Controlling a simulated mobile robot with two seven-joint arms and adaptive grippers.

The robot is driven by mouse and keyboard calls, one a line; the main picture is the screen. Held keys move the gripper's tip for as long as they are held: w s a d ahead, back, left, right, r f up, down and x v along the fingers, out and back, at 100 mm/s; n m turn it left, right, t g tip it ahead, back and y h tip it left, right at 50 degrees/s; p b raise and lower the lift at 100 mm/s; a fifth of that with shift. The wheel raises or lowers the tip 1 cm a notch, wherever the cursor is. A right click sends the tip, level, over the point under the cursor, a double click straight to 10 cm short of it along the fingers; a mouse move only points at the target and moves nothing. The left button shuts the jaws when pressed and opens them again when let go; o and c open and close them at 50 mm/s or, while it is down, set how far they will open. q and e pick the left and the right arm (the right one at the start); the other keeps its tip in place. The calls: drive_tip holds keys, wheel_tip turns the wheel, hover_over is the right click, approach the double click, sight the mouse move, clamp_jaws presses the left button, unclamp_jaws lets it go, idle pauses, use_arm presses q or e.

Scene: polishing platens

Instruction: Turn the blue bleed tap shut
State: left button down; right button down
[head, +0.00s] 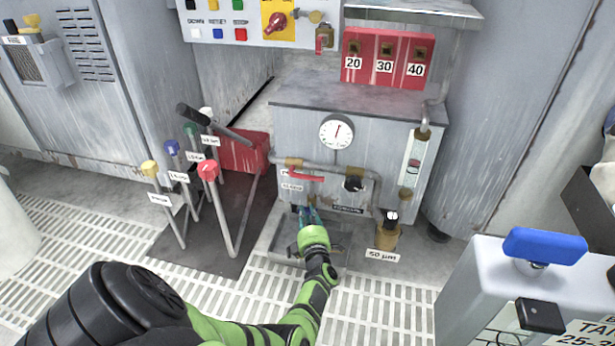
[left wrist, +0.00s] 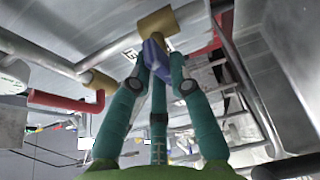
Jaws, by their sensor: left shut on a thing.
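The blue bleed tap (left wrist: 155,56) shows in the left wrist view below a brass fitting (left wrist: 157,22). My left gripper (left wrist: 161,72) has its teal fingers closed around the tap from below. In the head view my left gripper (head: 310,217) reaches in low at the front of the grey gauge cabinet (head: 285,125), under the pipe. There the fingers and green palm mostly hide the tap, so its angle is hard to tell. My right gripper is not in view.
A red lever (head: 304,177) and a black knob (head: 354,184) sit just above on the pipe. A brass filter marked 50 µm (head: 387,238) stands to the right. Coloured levers (head: 208,171) rise at left. A blue handle (head: 545,246) tops a grey box at right.

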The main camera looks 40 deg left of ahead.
use_arm(q)
drive_tip(key=shift+m, duration=0.3)
drive_tip(key=c, duration=1.1)
unclamp_jaws()
drive_tip(key=shift+c, duration=0.2)
